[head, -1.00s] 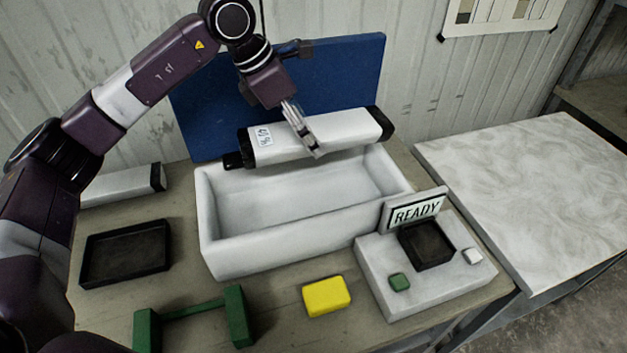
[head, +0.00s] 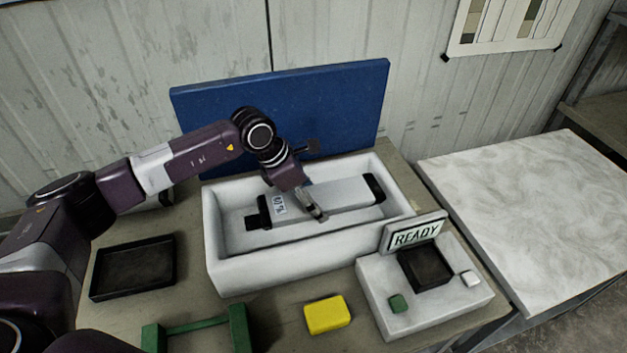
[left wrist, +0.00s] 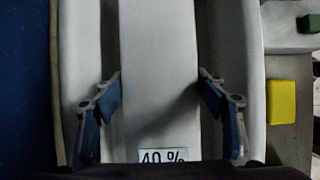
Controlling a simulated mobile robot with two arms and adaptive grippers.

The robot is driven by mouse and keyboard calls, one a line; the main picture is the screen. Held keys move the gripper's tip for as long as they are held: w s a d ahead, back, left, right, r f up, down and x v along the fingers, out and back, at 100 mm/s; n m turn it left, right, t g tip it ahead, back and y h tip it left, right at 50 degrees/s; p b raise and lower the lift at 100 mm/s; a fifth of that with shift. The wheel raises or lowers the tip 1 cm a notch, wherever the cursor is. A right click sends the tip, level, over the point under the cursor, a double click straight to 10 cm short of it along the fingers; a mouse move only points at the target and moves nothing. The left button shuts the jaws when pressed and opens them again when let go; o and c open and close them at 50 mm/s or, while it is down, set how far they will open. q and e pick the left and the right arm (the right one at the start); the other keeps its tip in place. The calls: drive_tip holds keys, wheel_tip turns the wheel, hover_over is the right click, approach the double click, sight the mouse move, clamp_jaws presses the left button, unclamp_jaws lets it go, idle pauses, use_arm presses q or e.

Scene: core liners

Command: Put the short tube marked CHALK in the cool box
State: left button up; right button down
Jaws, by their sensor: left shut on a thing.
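A white tube (head: 345,195) with black end caps is inside the white open cool box (head: 245,272), lying lengthwise between its walls. Its label (head: 279,204) reads "40 %" in the left wrist view (left wrist: 163,156); I see no CHALK marking on it. My left gripper (head: 314,207) is shut on this tube, with one finger on each side of it in the left wrist view (left wrist: 160,88). I cannot tell whether the tube touches the box floor. Another white tube (head: 160,201) is mostly hidden behind my left arm. My right gripper is not in view.
A blue panel (head: 290,105) stands behind the box. A black tray (head: 133,268) is at left, a green stand (head: 237,330) and yellow block (head: 327,314) in front. A console with a READY sign (head: 415,234) stands at the right front. The pale side table (head: 530,215) is bare.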

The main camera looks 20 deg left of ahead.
sight(293, 202)
use_arm(q)
drive_tip(key=shift+w+f+p, duration=0.1)
drive_tip(key=shift+f+p, duration=0.55)
drive_tip(key=shift+f, duration=1.55)
drive_tip(key=o, duration=2.1)
drive_tip(key=shift+s+f, duration=0.15)
drive_tip(key=shift+s, duration=0.05)
drive_tip(key=b+v, duration=0.3)
drive_tip(key=v, duration=0.8)
drive_tip(key=shift+s+a+r, duration=0.1)
drive_tip(key=shift+a+r, duration=0.1)
drive_tip(key=shift+r, duration=0.3)
drive_tip(key=shift+f, duration=0.1)
